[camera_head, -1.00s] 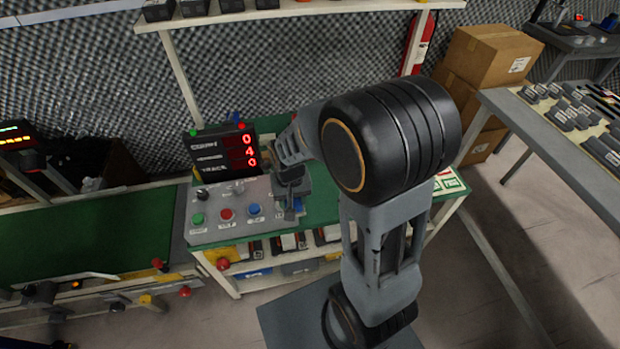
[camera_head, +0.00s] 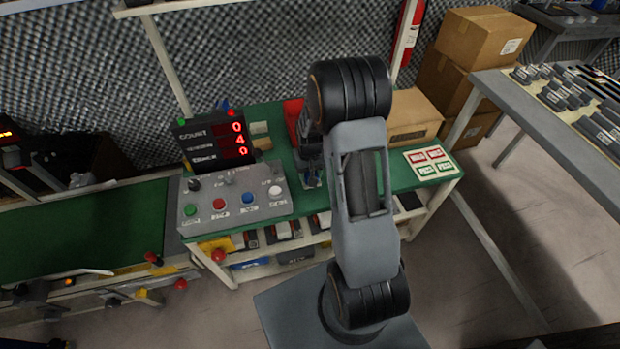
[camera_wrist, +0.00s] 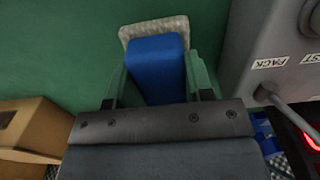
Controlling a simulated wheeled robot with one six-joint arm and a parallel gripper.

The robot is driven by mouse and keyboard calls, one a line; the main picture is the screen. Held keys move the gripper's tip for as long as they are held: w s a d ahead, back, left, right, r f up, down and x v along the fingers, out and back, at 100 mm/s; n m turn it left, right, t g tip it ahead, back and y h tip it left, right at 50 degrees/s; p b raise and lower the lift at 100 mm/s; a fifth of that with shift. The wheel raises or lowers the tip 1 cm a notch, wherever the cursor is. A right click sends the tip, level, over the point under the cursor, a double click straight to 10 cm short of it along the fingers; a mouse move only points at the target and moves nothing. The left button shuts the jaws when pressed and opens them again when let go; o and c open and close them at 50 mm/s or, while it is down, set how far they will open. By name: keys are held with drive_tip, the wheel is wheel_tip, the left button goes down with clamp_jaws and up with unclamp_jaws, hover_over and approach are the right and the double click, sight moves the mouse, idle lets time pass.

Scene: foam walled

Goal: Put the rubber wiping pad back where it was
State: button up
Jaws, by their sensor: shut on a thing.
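The wiping pad (camera_wrist: 156,62) shows in the wrist view as a blue block with a pale, textured layer at its far end. My gripper (camera_wrist: 159,70) is shut on the blue block, one finger on each side. The green bench top (camera_wrist: 60,45) lies beyond the pad; I cannot tell whether the pad touches it. In the head view my gripper (camera_head: 309,172) is over the green bench (camera_head: 378,182), just right of the button panel (camera_head: 235,208). My arm hides part of the bench there, and the pad is too small to make out clearly.
A count display (camera_head: 214,140) stands behind the panel. A red object (camera_head: 293,110) is behind my gripper, partly hidden. A cardboard box (camera_head: 412,116) and a red-and-green card (camera_head: 434,162) are on the bench's right part. In the wrist view the panel (camera_wrist: 262,40) is close on the right.

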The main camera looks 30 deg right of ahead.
sight(309, 173)
drive_tip(key=shift+f, duration=1.55)
drive_tip(key=shift+f, duration=0.15)
drive_tip(key=o, duration=0.9)
drive_tip(key=shift+c, duration=0.2)
drive_tip(key=r, duration=0.4)
drive_tip(key=r+p, duration=0.1)
drive_tip(key=r, duration=0.8)
drive_tip(key=shift+s+a+r, duration=0.25)
drive_tip(key=shift+a+r, duration=0.1)
drive_tip(key=shift+r, duration=0.05)
drive_tip(key=s+a+r+n+t, duration=0.1)
drive_tip(key=s+a+r, duration=0.3)
drive_tip(key=s, duration=0.3)
drive_tip(key=s+a+r+n+t, duration=0.1)
drive_tip(key=s+a+r+t, duration=0.1)
drive_tip(key=s+a+r, duration=0.2)
drive_tip(key=s+r, duration=0.3)
drive_tip(key=shift+s+a+r, duration=0.15)
drive_tip(key=shift+s+a, duration=0.1)
drive_tip(key=shift+s, duration=0.15)
